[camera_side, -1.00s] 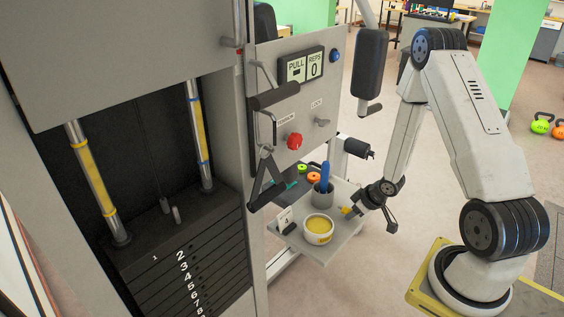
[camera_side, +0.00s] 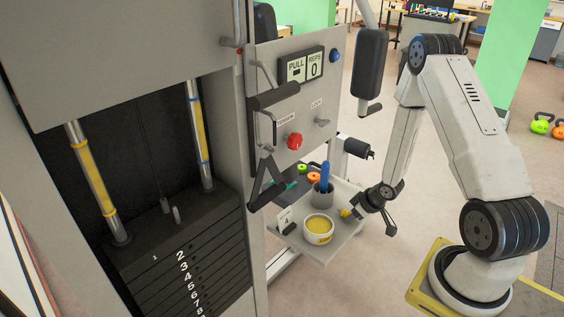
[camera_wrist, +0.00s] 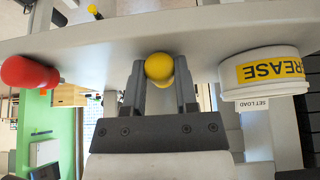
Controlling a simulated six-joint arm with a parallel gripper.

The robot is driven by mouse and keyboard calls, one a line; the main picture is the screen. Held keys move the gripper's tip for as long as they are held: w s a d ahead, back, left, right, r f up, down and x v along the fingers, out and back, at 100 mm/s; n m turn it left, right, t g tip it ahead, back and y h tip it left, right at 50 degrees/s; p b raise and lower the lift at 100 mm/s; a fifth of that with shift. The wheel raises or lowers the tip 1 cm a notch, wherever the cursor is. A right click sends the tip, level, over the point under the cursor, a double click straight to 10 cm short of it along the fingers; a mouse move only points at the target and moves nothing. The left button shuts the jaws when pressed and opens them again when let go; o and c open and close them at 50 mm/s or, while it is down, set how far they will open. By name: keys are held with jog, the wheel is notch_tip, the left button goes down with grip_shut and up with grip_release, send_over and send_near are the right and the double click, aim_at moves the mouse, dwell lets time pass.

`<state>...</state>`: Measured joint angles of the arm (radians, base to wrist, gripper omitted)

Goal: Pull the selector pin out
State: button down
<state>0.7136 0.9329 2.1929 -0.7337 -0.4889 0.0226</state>
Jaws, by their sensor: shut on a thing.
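My gripper (camera_wrist: 160,82) is shut on a yellow ball knob (camera_wrist: 158,67), with one finger on each side of it. I cannot tell whether this knob belongs to the selector pin; no pin shaft shows clearly. The numbered weight stack (camera_side: 185,260) is at lower left in the side view, well away from my gripper. No pin is seen in its visible face.
A red knob (camera_side: 294,141) is on the panel above.

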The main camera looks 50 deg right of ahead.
jog(key=shift+f, duration=0.1)
jog(key=shift+c, duration=1.5)
grip_release()
jog(key=v, duration=0.7)
jog(key=shift+s+r, duration=0.15)
jog(key=shift+r, duration=0.2)
